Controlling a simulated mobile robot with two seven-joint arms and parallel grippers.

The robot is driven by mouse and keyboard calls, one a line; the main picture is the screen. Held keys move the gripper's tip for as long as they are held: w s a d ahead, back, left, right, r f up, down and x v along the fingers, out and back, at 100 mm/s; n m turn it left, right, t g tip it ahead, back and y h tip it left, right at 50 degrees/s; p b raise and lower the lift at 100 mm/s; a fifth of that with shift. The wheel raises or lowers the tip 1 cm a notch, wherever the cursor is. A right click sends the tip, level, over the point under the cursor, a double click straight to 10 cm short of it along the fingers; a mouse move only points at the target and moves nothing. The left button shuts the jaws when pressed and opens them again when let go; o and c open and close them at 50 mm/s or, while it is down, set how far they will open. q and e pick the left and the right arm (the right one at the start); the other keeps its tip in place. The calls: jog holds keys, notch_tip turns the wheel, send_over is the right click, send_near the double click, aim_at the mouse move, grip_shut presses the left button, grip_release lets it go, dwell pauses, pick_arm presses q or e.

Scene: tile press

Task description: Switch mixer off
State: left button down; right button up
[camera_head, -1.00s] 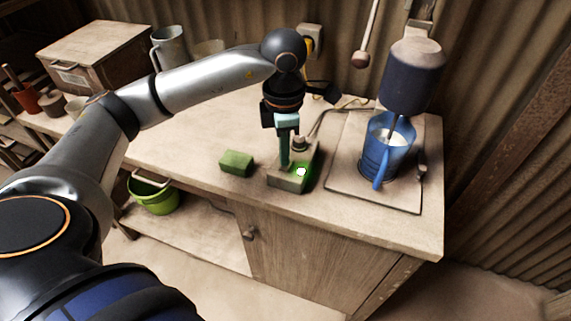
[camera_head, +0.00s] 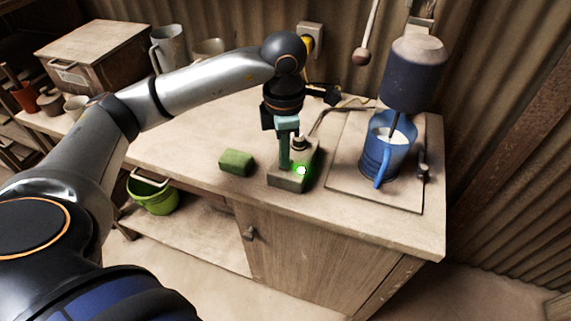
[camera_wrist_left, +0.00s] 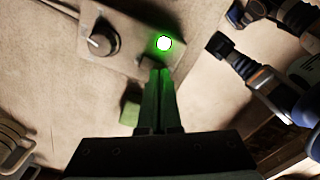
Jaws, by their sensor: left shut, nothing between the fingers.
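The mixer's control box (camera_head: 287,183) lies on the bench with a lit green lamp (camera_head: 302,170) and a dark knob (camera_head: 299,143). In the left wrist view the knob (camera_wrist_left: 102,40) and the glowing lamp (camera_wrist_left: 164,43) show on the box's top. My left gripper (camera_head: 285,165) is shut and empty, pointing down at the box. Its fingertips (camera_wrist_left: 158,72) are close below the lamp at the box's edge; I cannot tell whether they touch. The mixer (camera_head: 412,75) hangs over a blue jug (camera_head: 385,155) with its shaft in pale contents. My right gripper is not in view.
A green block (camera_head: 237,162) lies left of the control box. A cable runs from the box toward the wall socket (camera_head: 311,40). A board (camera_head: 345,180) bears the jug. A wooden box (camera_head: 95,50) and grey pitcher (camera_head: 168,48) stand at the back left.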

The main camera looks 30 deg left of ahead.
pick_arm(q)
jog(key=shift+f+b, duration=0.4)
jog(key=shift+f, duration=0.15)
jog(key=shift+r, duration=0.1)
jog(key=shift+r+p, duration=2.45)
jog(key=shift+r, duration=1.05)
jog(key=shift+s+f, duration=0.1)
